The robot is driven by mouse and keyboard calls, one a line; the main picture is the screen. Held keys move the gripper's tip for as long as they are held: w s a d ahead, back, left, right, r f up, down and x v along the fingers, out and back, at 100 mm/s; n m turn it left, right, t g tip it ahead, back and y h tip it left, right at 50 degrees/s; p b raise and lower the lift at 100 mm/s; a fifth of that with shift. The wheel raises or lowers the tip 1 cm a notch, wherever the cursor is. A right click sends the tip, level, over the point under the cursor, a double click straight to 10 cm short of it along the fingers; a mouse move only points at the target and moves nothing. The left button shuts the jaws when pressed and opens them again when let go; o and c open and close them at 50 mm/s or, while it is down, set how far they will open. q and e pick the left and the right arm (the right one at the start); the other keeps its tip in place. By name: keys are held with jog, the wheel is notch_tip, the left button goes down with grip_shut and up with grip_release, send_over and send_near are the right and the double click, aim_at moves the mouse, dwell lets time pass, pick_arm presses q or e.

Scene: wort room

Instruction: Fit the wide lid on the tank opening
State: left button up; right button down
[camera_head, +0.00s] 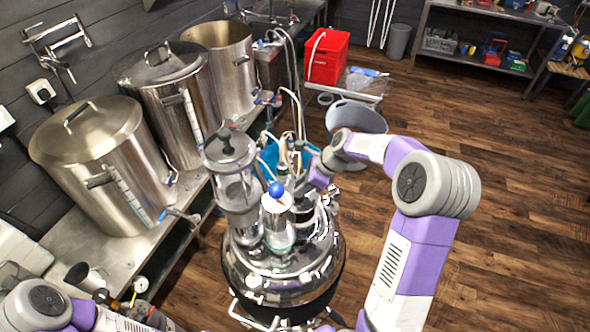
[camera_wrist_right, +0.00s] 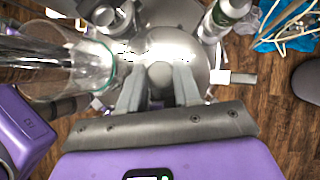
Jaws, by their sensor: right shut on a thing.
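My right gripper (camera_wrist_right: 158,88) is shut on the round knob of a wide, shiny steel lid (camera_wrist_right: 165,45) in the right wrist view. In the head view my right gripper (camera_head: 316,181) is low among fittings on the right of the polished steel tank (camera_head: 280,285). The lid is mostly hidden there by glass vessels and the wrist. The tank opening is not clearly visible. I cannot tell whether the lid touches it. My left arm shows at the bottom left, but its gripper is out of view.
A tall glass cylinder (camera_head: 238,188) and a blue-knobbed vessel (camera_head: 277,215) stand on the tank's left and middle; a glass cylinder (camera_wrist_right: 60,68) is close to my right gripper. Big steel pots (camera_head: 105,170) line the left bench. A red crate (camera_head: 327,57) stands behind. Floor right is clear.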

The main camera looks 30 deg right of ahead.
aim_at(306, 197)
jog(key=shift+s+f+b, duration=0.15)
jog(key=shift+f+b, duration=0.75)
jog(key=shift+b, duration=0.1)
notch_tip(306, 197, down, 4)
jog(key=b, duration=0.3)
jog(key=shift+a+b, duration=0.1)
jog(key=shift+b, duration=0.2)
jog(key=shift+r+p, duration=0.15)
jog(key=shift+p, duration=0.45)
jog(key=shift+f+b, duration=0.35)
jog(key=shift+f, duration=0.25)
dwell(0.4)
jog(key=c, duration=1.1)
grip_release()
